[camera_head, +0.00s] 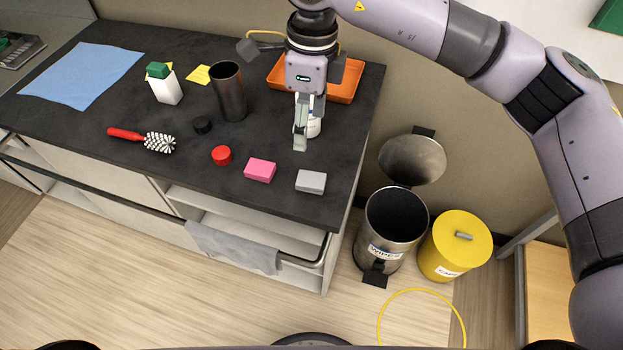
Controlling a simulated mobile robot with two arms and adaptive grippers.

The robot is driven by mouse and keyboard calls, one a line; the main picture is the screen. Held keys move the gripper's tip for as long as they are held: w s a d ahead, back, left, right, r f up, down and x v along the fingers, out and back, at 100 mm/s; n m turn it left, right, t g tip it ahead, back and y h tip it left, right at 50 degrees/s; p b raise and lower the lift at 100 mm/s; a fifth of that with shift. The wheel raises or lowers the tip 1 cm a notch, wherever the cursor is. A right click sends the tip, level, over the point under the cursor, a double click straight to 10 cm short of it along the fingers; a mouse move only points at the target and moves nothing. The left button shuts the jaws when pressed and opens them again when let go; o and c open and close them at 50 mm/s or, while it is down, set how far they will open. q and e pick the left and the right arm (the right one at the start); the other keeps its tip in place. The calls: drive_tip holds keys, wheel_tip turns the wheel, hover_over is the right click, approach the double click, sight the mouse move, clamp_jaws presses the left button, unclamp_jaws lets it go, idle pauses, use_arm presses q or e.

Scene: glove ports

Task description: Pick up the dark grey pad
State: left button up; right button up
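A grey pad (311,181), a small block that looks mid to light grey, lies on the dark worktop near its front right edge. A pink pad (260,170) of similar shape lies to its left, apart from it. My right gripper (301,141) points down over the worktop, behind the grey pad and apart from it. Its fingers are seen nearly edge-on, so their opening is unclear. A white object (314,127) shows partly behind the fingers; I cannot tell whether they touch it. My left gripper is not in view.
On the dark worktop (80,125) are a red cap (222,155), black cap (202,125), dark cup (229,92), brush (158,142), white bottle (167,90), blue cloth (82,75) and orange tray (345,92). An open bin (391,235) and yellow bin (455,245) stand right.

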drive_tip(key=d, duration=0.1)
drive_tip(key=p, duration=0.4)
hover_over(311, 179)
drive_tip(key=shift+h, duration=0.4)
drive_tip(key=f, duration=1.1)
drive_tip(key=shift+d+f, duration=0.3)
drive_tip(key=f+p, duration=0.2)
drive_tip(key=f, duration=0.3)
drive_tip(key=shift+a+p, duration=0.25)
drive_tip(key=shift+p, duration=0.15)
drive_tip(key=shift+f, duration=0.2)
drive_tip(key=shift+c, duration=0.5)
drive_tip(key=c, duration=0.7)
drive_tip(key=shift+c, duration=0.2)
